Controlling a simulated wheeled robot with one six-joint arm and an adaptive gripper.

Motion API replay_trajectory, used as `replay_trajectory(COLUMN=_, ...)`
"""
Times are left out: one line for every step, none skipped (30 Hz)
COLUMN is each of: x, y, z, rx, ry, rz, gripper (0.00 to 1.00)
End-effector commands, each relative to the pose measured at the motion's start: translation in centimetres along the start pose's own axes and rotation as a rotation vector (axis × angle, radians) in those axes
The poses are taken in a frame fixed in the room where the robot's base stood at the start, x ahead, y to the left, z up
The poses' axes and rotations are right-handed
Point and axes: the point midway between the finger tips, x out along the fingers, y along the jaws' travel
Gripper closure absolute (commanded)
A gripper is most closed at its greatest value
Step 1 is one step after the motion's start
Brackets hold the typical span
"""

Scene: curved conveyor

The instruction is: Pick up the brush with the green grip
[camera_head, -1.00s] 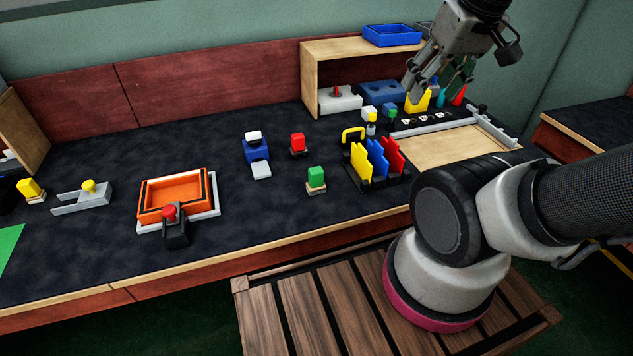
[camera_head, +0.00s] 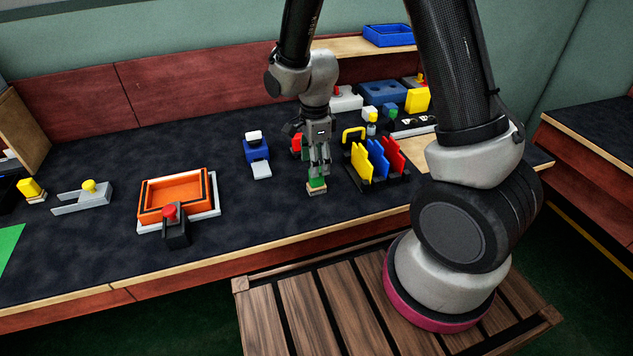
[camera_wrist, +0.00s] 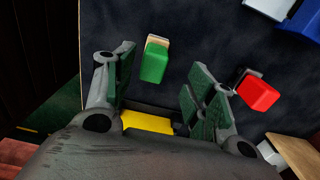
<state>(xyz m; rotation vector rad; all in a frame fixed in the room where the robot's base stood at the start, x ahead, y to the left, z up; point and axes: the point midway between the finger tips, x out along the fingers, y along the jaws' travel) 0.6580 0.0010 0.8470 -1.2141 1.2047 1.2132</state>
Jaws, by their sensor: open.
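The brush with the green grip (camera_head: 316,184) stands upright on the dark worktop near its front edge, its pale base down. In the wrist view, its green grip (camera_wrist: 154,63) lies ahead, between the lines of my two fingers and nearer the left one. My gripper (camera_head: 318,170) points down over the brush, its fingertips overlapping the top of the grip in the head view. In the wrist view, my gripper (camera_wrist: 163,82) is open with its green-padded fingers apart. I cannot tell whether a finger touches the grip.
A red-gripped brush (camera_wrist: 258,93) stands close by, partly behind my gripper in the head view. A rack with yellow, blue and red plates (camera_head: 378,160) is just right. A blue-and-white item (camera_head: 256,150) and an orange tray (camera_head: 146,212) are left, with free worktop between.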

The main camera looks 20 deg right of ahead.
Motion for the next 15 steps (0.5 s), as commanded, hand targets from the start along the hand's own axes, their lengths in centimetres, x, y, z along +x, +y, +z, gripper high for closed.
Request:
replay_trajectory(x=0.6, y=0.1, z=0.0, rx=0.004, ry=0.002, rz=0.004, gripper=0.45)
replay_trajectory(x=1.0, y=0.1, z=0.0, rx=0.006, ry=0.002, rz=0.004, gripper=0.45)
replay_trajectory(x=1.4, y=0.1, z=0.0, rx=0.006, ry=0.002, rz=0.005, gripper=0.45)
replay_trajectory(x=1.8, y=0.2, z=0.0, rx=0.005, ry=0.002, rz=0.005, gripper=0.45)
replay_trajectory(x=2.1, y=0.2, z=0.0, rx=0.005, ry=0.002, rz=0.004, gripper=0.45)
replay_trajectory(x=2.7, y=0.3, z=0.0, rx=0.005, ry=0.002, rz=0.005, gripper=0.45)
replay_trajectory(x=3.0, y=0.3, z=-0.1, rx=0.004, ry=0.002, rz=0.005, gripper=0.45)
replay_trajectory(x=3.4, y=0.4, z=-0.1, rx=0.004, ry=0.002, rz=0.005, gripper=0.45)
replay_trajectory(x=4.0, y=0.6, z=-0.1, rx=0.004, ry=0.002, rz=0.006, gripper=0.45)
replay_trajectory(x=4.5, y=0.7, z=-0.1, rx=0.004, ry=0.002, rz=0.006, gripper=0.45)
replay_trajectory(x=5.0, y=0.8, z=-0.1, rx=0.004, ry=0.002, rz=0.006, gripper=0.45)
replay_trajectory(x=5.7, y=1.0, z=-0.1, rx=0.004, ry=0.002, rz=0.005, gripper=0.45)
replay_trajectory(x=6.1, y=0.9, z=-0.1, rx=0.004, ry=0.002, rz=0.005, gripper=0.45)
replay_trajectory(x=6.5, y=0.9, z=-0.1, rx=0.004, ry=0.002, rz=0.005, gripper=0.45)
replay_trajectory(x=6.9, y=0.9, z=-0.1, rx=0.004, ry=0.001, rz=0.004, gripper=0.45)
